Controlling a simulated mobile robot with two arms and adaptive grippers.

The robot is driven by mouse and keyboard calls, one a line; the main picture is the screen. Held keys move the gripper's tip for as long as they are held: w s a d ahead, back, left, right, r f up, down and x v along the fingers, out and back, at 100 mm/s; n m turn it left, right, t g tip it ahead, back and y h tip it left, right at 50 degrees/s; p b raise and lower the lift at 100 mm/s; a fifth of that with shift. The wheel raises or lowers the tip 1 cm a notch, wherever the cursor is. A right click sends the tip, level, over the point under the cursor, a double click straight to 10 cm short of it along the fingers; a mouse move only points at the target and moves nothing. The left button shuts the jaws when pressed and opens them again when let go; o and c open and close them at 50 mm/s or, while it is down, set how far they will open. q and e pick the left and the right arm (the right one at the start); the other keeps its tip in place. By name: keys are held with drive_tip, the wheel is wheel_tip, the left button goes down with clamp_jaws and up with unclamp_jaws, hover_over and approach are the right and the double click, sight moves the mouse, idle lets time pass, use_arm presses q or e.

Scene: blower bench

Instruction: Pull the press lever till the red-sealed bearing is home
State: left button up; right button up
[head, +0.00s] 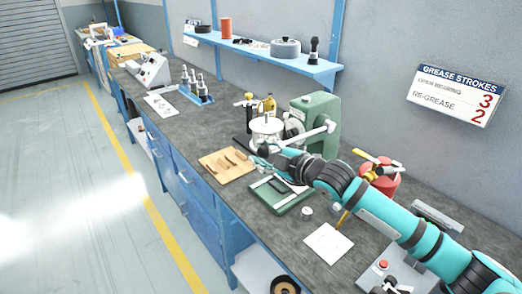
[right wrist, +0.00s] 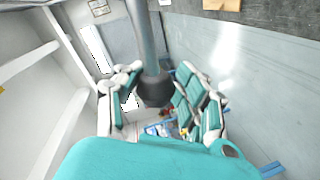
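The green press (head: 325,112) stands on the bench near the wall. Its pale lever (head: 308,135) slopes down from the right toward my right gripper (head: 262,157). A pale round part (head: 266,126) sits at the press's front left. I cannot make out the red-sealed bearing or how far it is seated. My left gripper is not in view.
A wooden board (head: 227,172) with brown pieces lies left of my gripper, and a green-edged tray (head: 296,200) lies below my forearm. A red can (head: 381,178) stands behind the forearm. A white sheet (head: 328,243) lies near the front edge. A blue shelf (head: 262,54) hangs above.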

drive_tip(key=o, duration=0.4)
drive_tip(key=shift+s+d, duration=0.35)
drive_tip(key=shift+o, duration=0.4)
drive_tip(key=shift+w+r, duration=0.1)
drive_tip(key=shift+w+a, duration=0.1)
